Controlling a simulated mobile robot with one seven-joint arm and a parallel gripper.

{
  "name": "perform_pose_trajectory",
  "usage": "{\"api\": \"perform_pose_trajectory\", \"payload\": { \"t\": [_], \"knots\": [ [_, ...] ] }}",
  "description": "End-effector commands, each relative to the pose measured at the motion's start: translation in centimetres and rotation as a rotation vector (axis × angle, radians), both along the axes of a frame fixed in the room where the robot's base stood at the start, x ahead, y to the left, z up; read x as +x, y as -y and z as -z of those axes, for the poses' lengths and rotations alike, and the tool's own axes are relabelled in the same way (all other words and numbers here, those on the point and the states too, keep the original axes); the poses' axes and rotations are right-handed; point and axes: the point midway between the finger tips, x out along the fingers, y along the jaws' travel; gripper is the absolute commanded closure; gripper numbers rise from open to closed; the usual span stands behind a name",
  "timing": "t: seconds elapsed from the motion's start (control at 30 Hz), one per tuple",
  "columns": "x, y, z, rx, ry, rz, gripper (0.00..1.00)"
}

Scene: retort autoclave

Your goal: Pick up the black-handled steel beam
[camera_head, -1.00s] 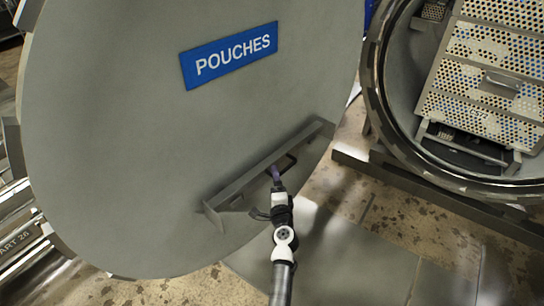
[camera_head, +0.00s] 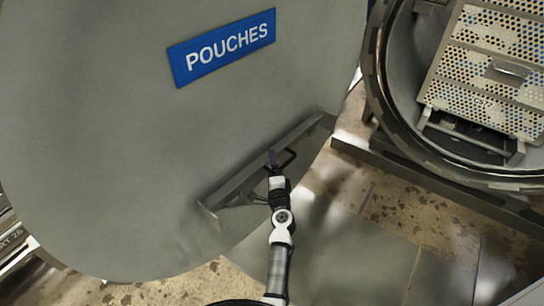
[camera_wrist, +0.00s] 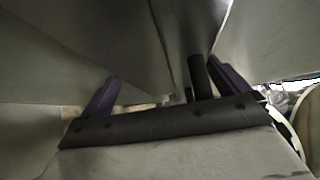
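The steel beam (camera_head: 240,183) is a long grey bar lying at a slant across the lower part of the big round door. Its black handle (camera_head: 291,158) stands out near the beam's middle. My gripper (camera_head: 274,157) is at the handle's left part in the head view. In the wrist view my gripper (camera_wrist: 163,72) has its two purple fingers well apart. A dark post (camera_wrist: 198,75), seemingly part of the handle, appears between them, nearer the right finger. I cannot tell whether a finger touches it. The rest of the handle is hard to make out there.
The grey door (camera_head: 110,130) with its blue POUCHES sign (camera_head: 222,48) fills the left. The open round vessel (camera_head: 385,110) with a perforated basket (camera_head: 490,55) stands at the right. A dark floor rail (camera_head: 440,185) runs below it. Floor in front is clear.

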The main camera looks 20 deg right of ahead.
Motion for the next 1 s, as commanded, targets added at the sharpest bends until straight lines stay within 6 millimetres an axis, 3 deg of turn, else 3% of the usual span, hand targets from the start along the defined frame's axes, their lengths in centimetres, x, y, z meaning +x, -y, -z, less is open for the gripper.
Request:
{"api": "perform_pose_trajectory", "payload": {
  "t": [0.07,0.5,1.0],
  "knots": [
    [0.0,0.0,0.0,0.0,0.0,0.0,0.09],
    [0.0,0.0,0.0,0.0,0.0,0.0,0.67],
    [-0.2,0.3,-1.2,-0.004,0.006,0.001,0.67]
  ]
}}
